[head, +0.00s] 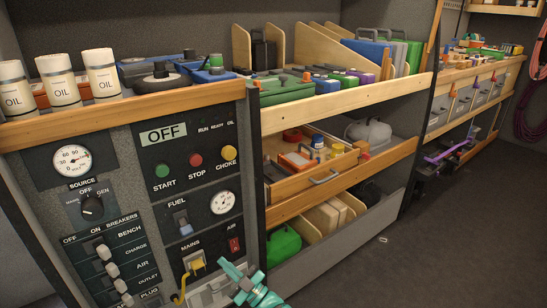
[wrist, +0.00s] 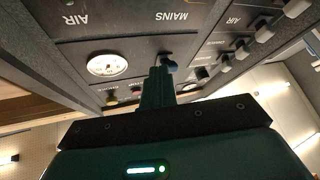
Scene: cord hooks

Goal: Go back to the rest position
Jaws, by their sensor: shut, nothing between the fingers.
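My gripper (head: 228,268) is teal and shows at the bottom middle of the head view, in front of the lower right part of the control panel (head: 120,210). In the wrist view my gripper (wrist: 160,72) points at the panel, which appears upside down. Its fingers are together with nothing between them. The fingertips overlap the panel in the picture; I cannot tell whether they touch it. A yellow hooked part (head: 190,270) on the panel is just left of the gripper in the head view.
The panel has a fuel switch (head: 182,222), a red air switch (head: 234,244) and a column of breakers (head: 112,270). Shelves with a wooden drawer (head: 325,178) stand to the right. A green can (head: 284,246) sits low there. The floor (head: 440,240) at right is mostly clear.

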